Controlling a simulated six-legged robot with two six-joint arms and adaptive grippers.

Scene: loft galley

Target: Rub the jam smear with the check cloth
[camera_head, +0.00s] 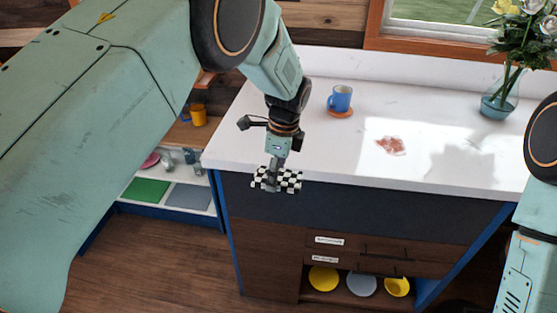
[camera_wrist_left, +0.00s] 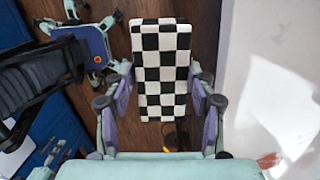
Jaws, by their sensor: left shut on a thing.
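The check cloth (camera_head: 288,181), black and white, is held in my left gripper (camera_head: 274,172) in front of the counter's front edge, at about the height of the counter top. In the left wrist view the check cloth (camera_wrist_left: 160,70) lies between the two fingers of the left gripper (camera_wrist_left: 160,105), which is shut on it. The jam smear (camera_head: 390,146) is a reddish-brown patch on the white counter top, to the right of the gripper and apart from the cloth. A bit of red at the lower right of the left wrist view (camera_wrist_left: 268,160) looks like the smear. My right gripper is out of view.
A glass vase (camera_head: 497,106) with flowers stands at the right. The white counter top (camera_head: 300,140) is clear around the smear. Drawers and coloured dishes are below.

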